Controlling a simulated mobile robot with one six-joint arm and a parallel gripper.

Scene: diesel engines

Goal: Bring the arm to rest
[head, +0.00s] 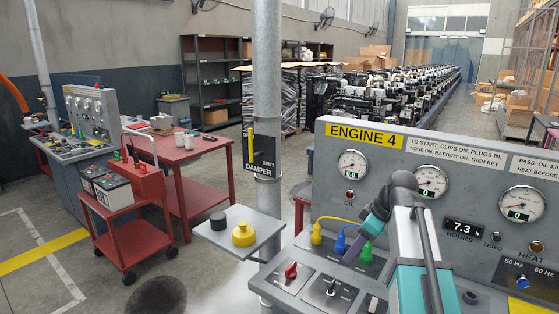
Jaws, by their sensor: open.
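My arm rises from the bottom right of the head view, bends at a dark joint and reaches down to the left. My gripper (355,252) is at its end, low over the sloping desk of the ENGINE 4 console (340,138), close to the blue plug (341,238) and the green plug (366,252). The gripper is open, and I see nothing held in it. Its fingertips are small and partly hidden, so I cannot tell whether they touch the desk or a plug.
A yellow plug (316,233), a red knob (291,270) and a black switch (331,287) are on the desk. A small shelf (222,250) holds a yellow and a black piece. A post (266,100) stands behind. A red cart (129,240) and red table (178,155) are left.

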